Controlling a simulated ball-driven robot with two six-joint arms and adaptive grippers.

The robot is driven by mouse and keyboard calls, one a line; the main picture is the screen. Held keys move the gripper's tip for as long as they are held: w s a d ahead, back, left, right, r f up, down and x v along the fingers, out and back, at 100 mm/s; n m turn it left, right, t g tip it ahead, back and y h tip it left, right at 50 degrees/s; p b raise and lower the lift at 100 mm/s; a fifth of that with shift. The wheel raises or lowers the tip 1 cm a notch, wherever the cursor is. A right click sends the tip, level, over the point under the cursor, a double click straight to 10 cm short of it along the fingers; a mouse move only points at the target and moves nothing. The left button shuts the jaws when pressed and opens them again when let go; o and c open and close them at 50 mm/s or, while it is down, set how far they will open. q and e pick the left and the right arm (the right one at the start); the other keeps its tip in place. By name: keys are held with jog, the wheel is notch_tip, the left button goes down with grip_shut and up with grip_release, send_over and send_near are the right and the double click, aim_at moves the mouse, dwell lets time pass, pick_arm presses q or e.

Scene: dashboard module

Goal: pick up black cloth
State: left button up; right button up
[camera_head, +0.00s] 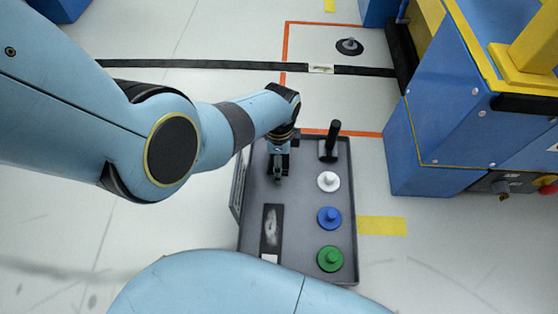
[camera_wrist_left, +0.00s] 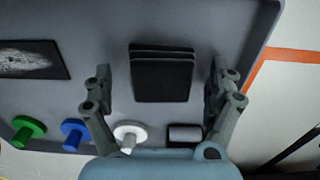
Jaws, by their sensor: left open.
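A black folded item with layered edges, which looks like the black cloth (camera_wrist_left: 162,75), lies on the grey tray (camera_head: 307,265). My left gripper (camera_wrist_left: 163,82) is open above it in the left wrist view, with one finger on each side and nothing held. In the head view the left gripper (camera_head: 279,175) points down over the upper left part of the tray. There the gripper and wrist hide the cloth. I cannot tell how high the fingertips are above it. My right gripper is not in view.
The tray also holds a black-handled tool (camera_head: 330,143), white (camera_head: 328,181), blue (camera_head: 329,217) and green (camera_head: 330,258) knobbed discs, and a dark panel (camera_head: 272,229) with a grey smear. A blue and yellow machine (camera_head: 440,130) stands to the right.

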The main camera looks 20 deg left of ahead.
pick_arm(q)
jog(key=c, duration=1.2)
jog(key=shift+o, duration=0.2)
jog(key=shift+r, duration=0.15)
